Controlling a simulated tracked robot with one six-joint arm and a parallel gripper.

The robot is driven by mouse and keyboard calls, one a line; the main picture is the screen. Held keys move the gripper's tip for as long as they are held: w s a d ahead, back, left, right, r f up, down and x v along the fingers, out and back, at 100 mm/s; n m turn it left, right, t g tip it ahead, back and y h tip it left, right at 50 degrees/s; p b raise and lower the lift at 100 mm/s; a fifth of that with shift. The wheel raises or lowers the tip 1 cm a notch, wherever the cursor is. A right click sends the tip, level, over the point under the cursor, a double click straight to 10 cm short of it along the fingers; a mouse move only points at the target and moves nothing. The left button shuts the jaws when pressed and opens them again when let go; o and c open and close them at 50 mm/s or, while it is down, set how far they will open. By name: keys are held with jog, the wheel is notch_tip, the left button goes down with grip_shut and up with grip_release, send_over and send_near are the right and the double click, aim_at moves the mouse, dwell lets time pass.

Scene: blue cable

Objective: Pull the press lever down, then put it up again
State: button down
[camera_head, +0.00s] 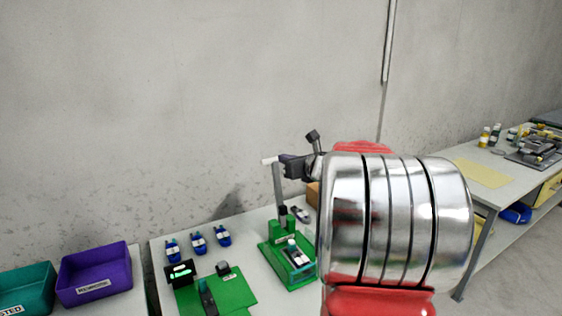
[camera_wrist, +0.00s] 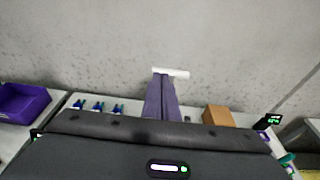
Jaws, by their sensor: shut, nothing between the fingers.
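The press (camera_head: 273,254) has a green base and stands on the table in the head view. Its grey lever (camera_head: 278,182) stands nearly upright with a white crossbar handle (camera_head: 267,161) at the top. My gripper (camera_head: 284,158) is shut and empty, its fingertips close beside the handle. In the wrist view the white handle (camera_wrist: 178,73) lies across the tips of my shut fingers (camera_wrist: 160,82). I cannot tell whether they touch. A small part (camera_head: 296,253) sits on the press base. My arm hides what lies right of the press.
Several blue connectors (camera_head: 198,243) lie left of the press, behind a green board (camera_head: 226,291). A purple bin (camera_head: 96,274) and a teal bin (camera_head: 25,290) are at far left. A brown box (camera_wrist: 218,116) stands right of my fingers. A bare wall is behind.

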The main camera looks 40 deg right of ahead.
jog(key=shift+r+v, duration=0.2)
jog(key=shift+v, duration=0.8)
